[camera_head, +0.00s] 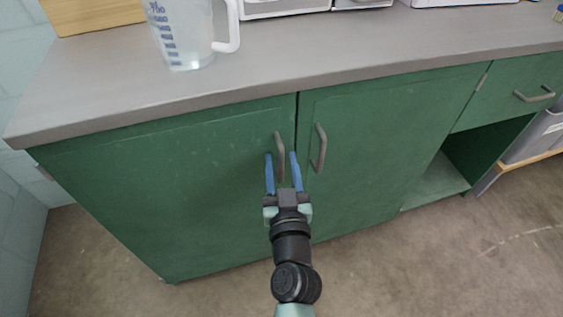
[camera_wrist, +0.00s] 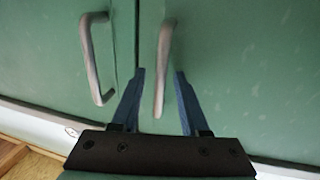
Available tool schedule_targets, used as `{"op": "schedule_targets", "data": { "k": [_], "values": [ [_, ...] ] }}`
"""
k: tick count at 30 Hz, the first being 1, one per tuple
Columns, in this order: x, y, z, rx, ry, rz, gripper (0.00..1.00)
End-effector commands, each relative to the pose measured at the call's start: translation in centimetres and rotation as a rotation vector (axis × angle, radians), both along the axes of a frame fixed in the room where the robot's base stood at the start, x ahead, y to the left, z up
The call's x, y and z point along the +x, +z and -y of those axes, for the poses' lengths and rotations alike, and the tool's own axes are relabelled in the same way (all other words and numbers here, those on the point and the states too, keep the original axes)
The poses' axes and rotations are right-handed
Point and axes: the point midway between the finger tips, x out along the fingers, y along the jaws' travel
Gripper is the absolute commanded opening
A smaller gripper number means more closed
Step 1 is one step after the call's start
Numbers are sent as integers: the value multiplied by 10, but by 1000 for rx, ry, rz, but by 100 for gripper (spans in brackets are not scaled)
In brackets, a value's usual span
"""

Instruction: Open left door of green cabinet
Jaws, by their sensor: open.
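The green cabinet's left door (camera_head: 150,190) is shut. Its grey upright bar handle (camera_head: 279,150) is near the seam with the right door (camera_head: 395,140), which is also shut. My gripper (camera_head: 281,156) points at the left door's handle with its blue fingers apart, one on each side of the handle in the picture. In the wrist view my gripper (camera_wrist: 158,78) is open, with a bar handle (camera_wrist: 163,60) showing between its fingers. I cannot tell whether either finger touches it. The other door's handle (camera_wrist: 90,60) is outside the fingers.
The right door's handle (camera_head: 320,148) is close beside my gripper. A grey countertop (camera_head: 330,60) overhangs the doors and bears a measuring jug (camera_head: 185,40). A drawer (camera_head: 510,92) and an open bay are at the right. The floor in front is clear.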

Motion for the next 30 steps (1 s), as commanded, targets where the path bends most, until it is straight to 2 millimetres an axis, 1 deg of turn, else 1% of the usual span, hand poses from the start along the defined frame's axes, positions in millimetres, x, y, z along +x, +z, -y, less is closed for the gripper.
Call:
{"op": "schedule_targets", "data": {
  "k": [3,4,8,9,11,30],
  "values": [
    [0,0,0,0,0,0,45],
    [0,0,0,0,0,0,41],
    [0,0,0,0,0,0,18],
    [0,0,0,0,0,0,10],
    [0,0,0,0,0,0,0],
    [0,0,0,0,0,0,0]
  ]
}}
